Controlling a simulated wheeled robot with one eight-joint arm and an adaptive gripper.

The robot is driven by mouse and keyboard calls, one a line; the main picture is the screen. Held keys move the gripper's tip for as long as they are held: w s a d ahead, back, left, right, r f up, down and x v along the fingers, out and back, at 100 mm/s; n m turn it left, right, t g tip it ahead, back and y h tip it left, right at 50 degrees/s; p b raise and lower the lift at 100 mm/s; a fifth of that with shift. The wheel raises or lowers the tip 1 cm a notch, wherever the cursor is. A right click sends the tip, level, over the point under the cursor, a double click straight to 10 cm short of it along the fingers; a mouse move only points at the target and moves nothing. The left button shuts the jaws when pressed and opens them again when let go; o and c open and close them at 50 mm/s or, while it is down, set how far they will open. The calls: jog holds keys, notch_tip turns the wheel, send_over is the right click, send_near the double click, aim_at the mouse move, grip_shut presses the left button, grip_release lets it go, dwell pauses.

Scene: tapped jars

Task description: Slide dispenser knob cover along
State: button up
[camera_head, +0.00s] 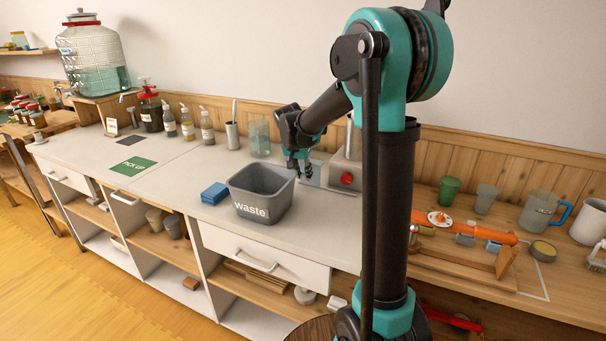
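A grey box-shaped unit (343,160) with a round red knob (346,179) on its front stands on the white counter, partly hidden behind my arm. I cannot make out a separate sliding cover on it. A large ribbed glass jar (93,58) with greenish liquid and a red band stands on a wooden stand at the far left, with a small tap (123,98) near its base. My gripper (302,172) points down just left of the grey unit, above and behind the waste bin. Its fingers are small and dark, and their opening is unclear. I see nothing held.
A grey waste bin (248,206) stands at the counter's front edge, with blue sponges (214,193) left of it. Bottles (188,124), a metal cup (232,135) and a glass (259,138) line the back. The counter around the green mat (133,166) is mostly clear.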

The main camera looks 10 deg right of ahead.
grip_shut()
jog(key=s+d, duration=0.2)
jog(key=d, duration=0.1)
jog(key=s+d, duration=0.3)
jog(key=d, duration=0.1)
jog(key=s+d, duration=0.2)
jog(key=d, duration=0.2)
jog(key=shift+s+d, duration=0.1)
jog(key=shift+s, duration=0.1)
jog(key=o, duration=0.5)
grip_release()
jog(key=shift+s+d, duration=0.1)
jog(key=shift+o, duration=0.6)
jog(key=shift+r, duration=0.25)
jog(key=v, duration=1.1)
jog(key=shift+s+a+r, duration=0.15)
jog(key=shift+a+r, duration=0.05)
jog(key=shift+a, duration=0.05)
